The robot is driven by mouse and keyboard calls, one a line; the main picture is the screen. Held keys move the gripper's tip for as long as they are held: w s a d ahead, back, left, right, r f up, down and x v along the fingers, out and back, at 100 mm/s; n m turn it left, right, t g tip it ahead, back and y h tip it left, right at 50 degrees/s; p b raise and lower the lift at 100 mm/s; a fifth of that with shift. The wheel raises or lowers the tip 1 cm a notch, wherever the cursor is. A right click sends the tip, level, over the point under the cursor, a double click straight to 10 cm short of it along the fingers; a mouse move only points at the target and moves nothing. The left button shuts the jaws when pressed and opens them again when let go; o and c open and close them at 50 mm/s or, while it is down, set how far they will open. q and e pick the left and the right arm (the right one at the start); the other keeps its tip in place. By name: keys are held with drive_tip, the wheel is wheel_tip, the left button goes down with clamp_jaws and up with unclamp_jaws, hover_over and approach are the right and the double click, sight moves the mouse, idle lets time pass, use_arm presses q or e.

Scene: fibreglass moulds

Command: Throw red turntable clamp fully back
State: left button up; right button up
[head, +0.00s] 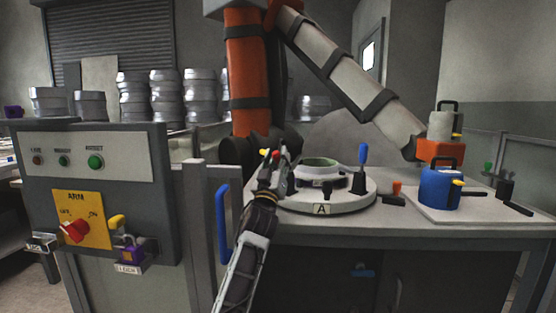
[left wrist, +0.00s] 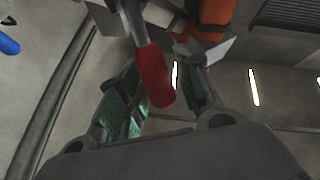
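The red clamp handle (left wrist: 154,76) hangs large in the left wrist view, on a grey metal lever. It lies between the two green-padded fingers of my left gripper (head: 275,160). The left finger is close beside it, and a gap shows to the right finger, so the gripper looks open around the handle. In the head view my left gripper is at the left rim of the round turntable (head: 338,199) marked A, and it hides most of the clamp. A blue-handled lever (head: 362,154) stands upright on the turntable's right side. My right gripper is not in view.
A control cabinet (head: 95,180) with a red switch stands at left, beside a blue rail handle (head: 222,223). A large orange and grey machine arm (head: 350,80) rises behind the turntable. A blue pot (head: 438,190) stands on a plate at right.

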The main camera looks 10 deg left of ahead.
use_arm(q)
drive_tip(key=shift+o, duration=0.3)
drive_tip(key=shift+r, duration=0.1)
drive_tip(key=shift+r, duration=4.9)
drive_tip(key=shift+c, duration=0.4)
